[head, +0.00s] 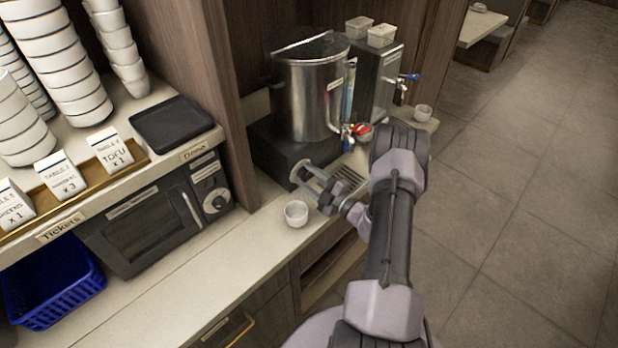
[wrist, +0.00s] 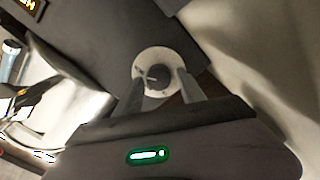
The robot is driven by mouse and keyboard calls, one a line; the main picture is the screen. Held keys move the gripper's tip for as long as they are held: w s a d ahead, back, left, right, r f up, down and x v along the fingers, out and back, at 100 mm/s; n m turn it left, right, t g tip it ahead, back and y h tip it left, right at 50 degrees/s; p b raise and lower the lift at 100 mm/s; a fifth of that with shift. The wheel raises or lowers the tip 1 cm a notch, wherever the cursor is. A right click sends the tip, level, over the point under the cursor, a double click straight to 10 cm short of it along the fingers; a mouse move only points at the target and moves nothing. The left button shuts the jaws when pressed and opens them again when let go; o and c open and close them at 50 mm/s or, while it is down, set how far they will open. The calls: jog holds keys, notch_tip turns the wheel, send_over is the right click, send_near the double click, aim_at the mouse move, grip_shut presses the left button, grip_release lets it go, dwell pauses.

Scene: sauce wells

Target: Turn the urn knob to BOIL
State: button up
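The steel urn (head: 308,100) stands on a dark base (head: 276,150) at the back of the counter. A round pale dial on the base's front carries a dark urn knob (wrist: 157,80), clear in the wrist view; in the head view the pale dial (head: 298,172) is partly behind my fingers. A small light mark shows on the knob; the dial's lettering is too small to read. My gripper (head: 310,180) is at the dial, its fingers apart. In the wrist view my gripper (wrist: 160,79) has one fingertip on each side of the knob; contact cannot be told.
A white cup (head: 296,213) stands on the counter close below my gripper. The urn's red-handled tap (head: 360,131) and a drip grille (head: 350,178) are to the right. A second dispenser (head: 377,80) stands behind. A microwave (head: 155,222) is at left.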

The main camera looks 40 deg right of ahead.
jog(key=shift+o, duration=0.2)
jog(key=s+d+p, duration=0.1)
jog(key=s, duration=1.6)
jog(key=shift+s+d+p, duration=0.15)
jog(key=shift+s+p, duration=0.05)
jog(key=shift+p, duration=0.15)
